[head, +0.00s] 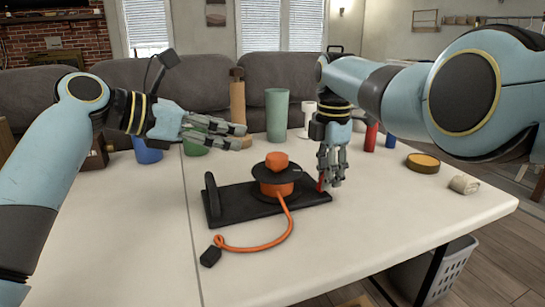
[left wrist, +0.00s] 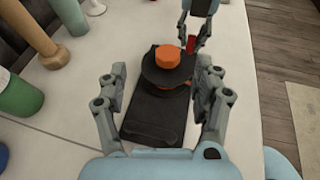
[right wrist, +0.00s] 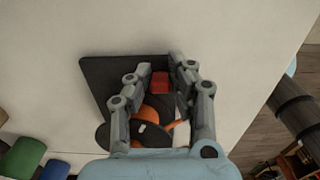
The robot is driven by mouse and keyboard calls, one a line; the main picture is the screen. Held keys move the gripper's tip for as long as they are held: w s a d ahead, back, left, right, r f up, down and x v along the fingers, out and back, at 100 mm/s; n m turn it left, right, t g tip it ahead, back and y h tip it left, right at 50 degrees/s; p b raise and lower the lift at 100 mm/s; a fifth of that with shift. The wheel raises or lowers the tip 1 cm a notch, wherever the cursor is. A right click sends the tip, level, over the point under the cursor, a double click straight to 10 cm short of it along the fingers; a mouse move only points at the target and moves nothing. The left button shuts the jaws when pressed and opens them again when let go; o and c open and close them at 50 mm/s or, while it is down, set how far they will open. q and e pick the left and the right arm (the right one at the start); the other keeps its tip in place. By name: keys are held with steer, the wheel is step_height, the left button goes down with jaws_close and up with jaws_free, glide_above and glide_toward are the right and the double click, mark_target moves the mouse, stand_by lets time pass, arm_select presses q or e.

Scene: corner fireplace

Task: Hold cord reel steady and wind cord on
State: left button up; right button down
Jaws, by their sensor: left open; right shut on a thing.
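The cord reel has a black base (head: 235,200) with an upright black grip (head: 212,195) at its left end. Its orange drum with an orange knob (head: 277,161) and a dark round flange stands on the base; it also shows in the left wrist view (left wrist: 167,57). The orange cord (head: 285,225) hangs from the drum and curves over the table to a black plug (head: 210,256). My left gripper (head: 240,137) is open and empty, above and behind the base's left part. My right gripper (head: 328,183) is shut on a red piece (right wrist: 160,82) at the base's right end.
A green cup (head: 277,115), a wooden mill (head: 237,100), a blue cup (head: 147,150) and a white goblet (head: 309,120) stand behind the reel. A round tin (head: 422,163) and a beige roll (head: 464,184) lie at the right. The table front is clear.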

mark_target(270, 157)
arm_select(q)
steer(key=w+d+f, duration=0.1)
steer(key=d+f, duration=0.1)
steer(key=d, duration=0.1)
steer(key=w+d+f, duration=0.2)
steer(key=d+f, duration=0.1)
steer(key=w+d+f, duration=0.2)
steer(key=d, duration=0.1)
steer(key=shift+d+f, duration=0.1)
steer(key=shift+f, duration=0.25)
steer(key=shift+w, duration=0.1)
steer(key=shift+g, duration=0.3)
steer(key=c, duration=1.2)
steer(key=shift+g, duration=0.3)
